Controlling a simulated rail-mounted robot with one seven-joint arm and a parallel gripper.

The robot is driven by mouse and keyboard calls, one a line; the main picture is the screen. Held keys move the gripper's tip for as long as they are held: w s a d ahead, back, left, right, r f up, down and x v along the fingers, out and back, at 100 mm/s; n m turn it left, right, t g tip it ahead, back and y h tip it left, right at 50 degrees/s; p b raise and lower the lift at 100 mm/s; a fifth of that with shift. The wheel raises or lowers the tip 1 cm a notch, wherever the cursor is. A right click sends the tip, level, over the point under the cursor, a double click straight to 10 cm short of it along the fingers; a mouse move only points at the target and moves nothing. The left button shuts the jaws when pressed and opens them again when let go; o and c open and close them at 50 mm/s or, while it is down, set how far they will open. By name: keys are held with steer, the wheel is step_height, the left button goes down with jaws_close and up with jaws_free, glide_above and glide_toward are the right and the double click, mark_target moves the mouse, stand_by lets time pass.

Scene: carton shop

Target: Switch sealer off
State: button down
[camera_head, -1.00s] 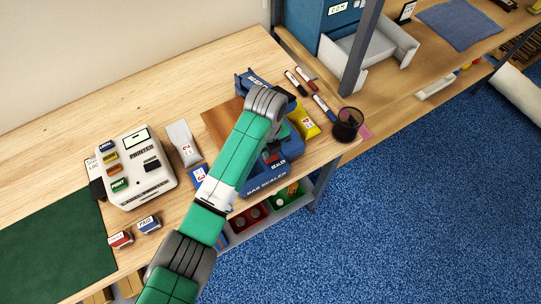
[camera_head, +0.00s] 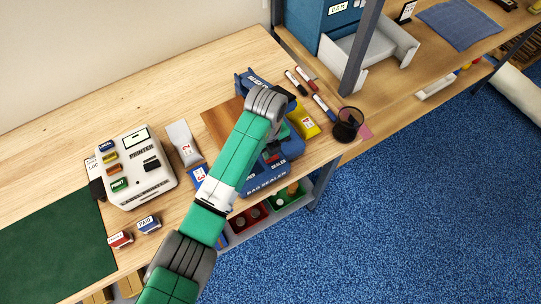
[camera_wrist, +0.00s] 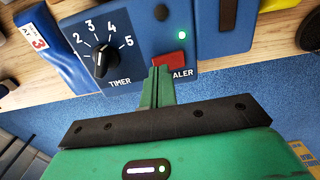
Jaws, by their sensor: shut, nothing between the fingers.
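The blue bag sealer (camera_head: 268,182) stands at the front edge of the wooden bench, partly hidden behind my arm in the head view. In the wrist view its panel (camera_wrist: 213,52) carries a black timer dial (camera_wrist: 101,60), a red switch (camera_wrist: 168,61) above the partly covered SEALER lettering, and a lit green lamp (camera_wrist: 181,35). My gripper (camera_wrist: 160,72) is shut and empty. Its fingertips overlap the lower left part of the red switch in the wrist view; whether they touch it I cannot tell. The head view hides the fingertips.
A white label printer (camera_head: 135,170) stands to the left, with stamps (camera_head: 148,223) near it. A white bag (camera_head: 183,142) and a blue-ended bag (camera_wrist: 55,45) lie left of the sealer. A yellow bag (camera_head: 303,121), markers (camera_head: 323,107) and a mesh cup (camera_head: 347,124) are to its right.

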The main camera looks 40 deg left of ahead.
steer(key=shift+f+b, duration=0.45)
steer(key=shift+f, duration=0.35)
step_height(320, 180, up, 7)
steer(key=p, duration=0.7)
steer(key=shift+r, duration=0.1)
stand_by(0.5)
